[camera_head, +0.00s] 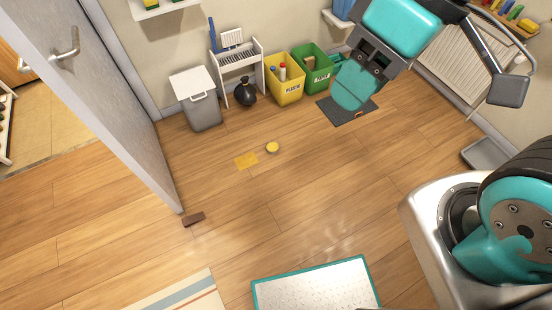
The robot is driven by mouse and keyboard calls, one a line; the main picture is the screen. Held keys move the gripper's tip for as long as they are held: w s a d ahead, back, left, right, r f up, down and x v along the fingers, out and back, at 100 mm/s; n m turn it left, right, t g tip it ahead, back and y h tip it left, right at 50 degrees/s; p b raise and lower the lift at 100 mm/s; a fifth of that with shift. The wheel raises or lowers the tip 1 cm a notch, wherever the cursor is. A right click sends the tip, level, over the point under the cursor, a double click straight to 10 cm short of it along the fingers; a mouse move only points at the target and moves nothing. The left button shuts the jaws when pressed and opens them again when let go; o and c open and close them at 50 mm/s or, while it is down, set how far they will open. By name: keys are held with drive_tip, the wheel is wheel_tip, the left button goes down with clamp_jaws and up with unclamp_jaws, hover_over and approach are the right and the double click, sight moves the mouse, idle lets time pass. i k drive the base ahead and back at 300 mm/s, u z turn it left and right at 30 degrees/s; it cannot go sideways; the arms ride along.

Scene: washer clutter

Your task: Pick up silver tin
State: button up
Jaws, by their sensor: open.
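A small round tin (272,147) with a yellow top and a greyish side stands on the wooden floor near the middle of the view. It is the only thing I see that resembles the silver tin. My gripper (353,100) is up and to the right of it, well apart from it, and appears in front of a dark mat. Its teal end points down, and it is open with nothing visible in it. Its finger gap is hard to see from this angle.
A yellow sheet (246,161) lies just left of the tin. A grey bin (196,98), black vase (245,92), yellow crate (285,90) and green crate (315,74) line the wall. A brown wedge (194,219) sits by the door (110,100). Floor around the tin is mostly clear.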

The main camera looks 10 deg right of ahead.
sight(271, 147)
drive_tip(key=u, duration=0.75)
drive_tip(key=i, duration=1.95)
drive_tip(key=z, duration=0.4)
